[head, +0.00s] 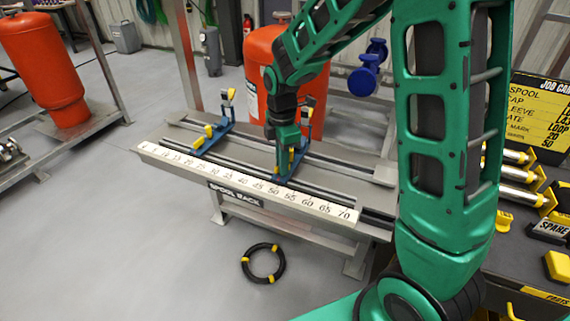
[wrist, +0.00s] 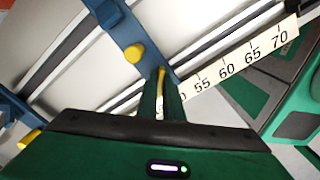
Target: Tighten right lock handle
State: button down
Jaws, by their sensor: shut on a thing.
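The spool rack (head: 229,198) carries two blue carriages on rails. My gripper (head: 290,153) is at the right carriage (head: 301,151), pointing down. In the wrist view my gripper (wrist: 161,97) is shut on the yellow right lock handle (wrist: 161,76), a thin bar between the two fingers. The blue right carriage (wrist: 123,30) has a round yellow knob (wrist: 134,53) beside the handle. The fingers hide part of the handle. The left carriage (head: 216,137) stands apart, with its own yellow handle (head: 209,130).
A white number scale (head: 250,185) runs along the rack's front edge; the right carriage is near 50 to 55. An orange tank (head: 262,60) stands behind. A black hose ring (head: 263,263) lies on the floor. A dark bench with yellow-tipped parts (head: 518,175) stands at right.

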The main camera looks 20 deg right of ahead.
jog(key=shift+w+d+r+n, duration=0.1)
jog(key=shift+w+d+n, duration=0.05)
jog(key=shift+n, duration=0.45)
jog(key=n, duration=0.3)
jog(key=shift+n, duration=1.9)
